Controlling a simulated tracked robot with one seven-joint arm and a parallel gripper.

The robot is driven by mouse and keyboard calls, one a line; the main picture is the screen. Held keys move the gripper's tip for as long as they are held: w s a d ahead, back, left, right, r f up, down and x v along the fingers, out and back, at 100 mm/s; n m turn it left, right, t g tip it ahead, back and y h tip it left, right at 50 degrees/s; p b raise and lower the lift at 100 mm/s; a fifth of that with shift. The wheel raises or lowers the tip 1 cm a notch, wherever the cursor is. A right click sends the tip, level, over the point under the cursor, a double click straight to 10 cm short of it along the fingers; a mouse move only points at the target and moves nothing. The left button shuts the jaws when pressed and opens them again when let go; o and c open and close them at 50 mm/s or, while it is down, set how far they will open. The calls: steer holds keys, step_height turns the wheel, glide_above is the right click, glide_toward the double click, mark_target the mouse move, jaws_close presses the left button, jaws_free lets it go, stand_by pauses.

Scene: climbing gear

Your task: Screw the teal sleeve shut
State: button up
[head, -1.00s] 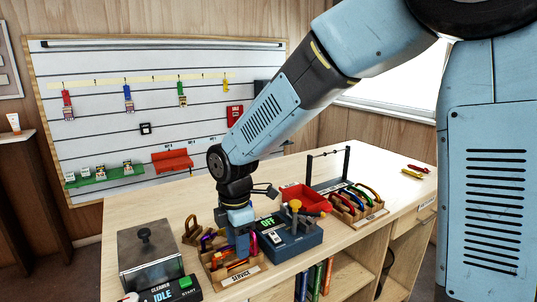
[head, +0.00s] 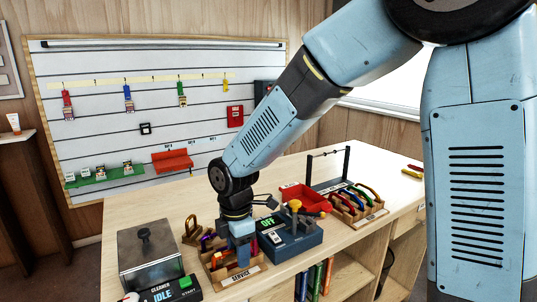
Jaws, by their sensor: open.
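My gripper (head: 243,256) points down over the wooden tray labelled SERVICE (head: 245,275) on the bench. Its jaws are open, low among the coloured pieces (head: 216,258) in that tray. The gripper hides part of the tray's contents. I cannot make out a teal sleeve in this view; it may be hidden behind the gripper or too small to tell. I cannot tell whether the jaws touch anything.
A dark device reading OFF (head: 290,238) stands close right of my gripper. A metal cleaner box (head: 150,262) is on the left, a brass-coloured piece (head: 193,232) behind the tray. A red bin (head: 305,197) and a rack of coloured carabiners (head: 358,203) stand further right.

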steer(key=shift+s+d, duration=0.3)
steer(key=shift+s, duration=0.25)
stand_by(0.4)
steer(key=shift+r, duration=1.1)
steer(key=shift+r, duration=0.35)
steer(key=shift+w, duration=0.1)
steer(key=shift+w+a, duration=0.35)
steer(key=shift+w, duration=0.15)
steer(key=shift+r, duration=0.1)
